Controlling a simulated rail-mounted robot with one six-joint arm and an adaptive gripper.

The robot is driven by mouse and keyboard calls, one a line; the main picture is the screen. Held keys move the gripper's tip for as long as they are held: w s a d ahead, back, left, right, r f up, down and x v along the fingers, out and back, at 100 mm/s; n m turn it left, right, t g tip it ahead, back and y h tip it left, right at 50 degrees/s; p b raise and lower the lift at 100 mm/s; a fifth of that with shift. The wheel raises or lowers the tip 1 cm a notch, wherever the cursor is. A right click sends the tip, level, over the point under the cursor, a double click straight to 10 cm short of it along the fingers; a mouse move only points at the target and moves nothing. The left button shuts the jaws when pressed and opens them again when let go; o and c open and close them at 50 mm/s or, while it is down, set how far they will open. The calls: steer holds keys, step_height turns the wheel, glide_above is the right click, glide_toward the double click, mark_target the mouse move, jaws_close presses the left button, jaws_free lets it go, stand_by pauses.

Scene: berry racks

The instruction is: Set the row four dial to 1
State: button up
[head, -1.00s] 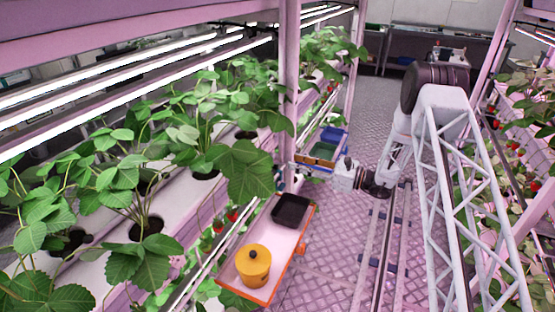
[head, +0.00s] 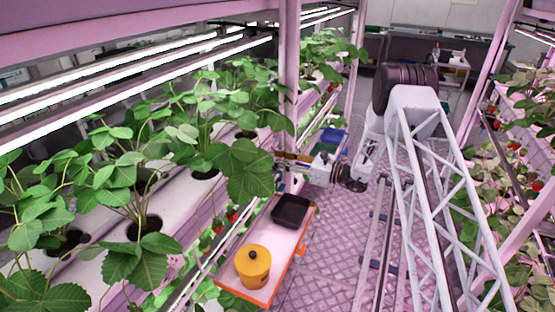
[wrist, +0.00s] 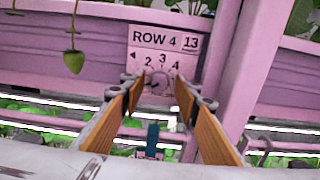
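The pink row four panel (wrist: 148,40) hangs on the rack beam in the wrist view, reading "ROW 4" with a "13" tag. Its small round dial (wrist: 157,83) sits low on the panel, with 2, 3 and 4 visible around it. The 1 is not visible, and where the dial points is too small to tell. My gripper (wrist: 160,88) is open, its two orange-padded fingers apart on either side of the dial in the picture. I cannot tell whether they touch it. In the head view my gripper (head: 287,161) is at the rack post, and the dial is hidden.
A pink upright post (wrist: 222,70) stands just right of the panel. A green unripe berry (wrist: 74,61) hangs to its left. In the head view an orange-rimmed tray (head: 272,262) holds a yellow pot (head: 253,267) and a black container (head: 291,210). Leafy plants fill the left rack.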

steer(key=c, duration=0.8)
steer(key=shift+c, duration=0.2)
steer(key=shift+m, duration=0.3)
steer(key=shift+m+p, duration=1.1)
steer(key=shift+m, duration=0.3)
steer(key=shift+m+p, duration=0.95)
steer(key=shift+m, duration=1.05)
steer(key=o, duration=0.8)
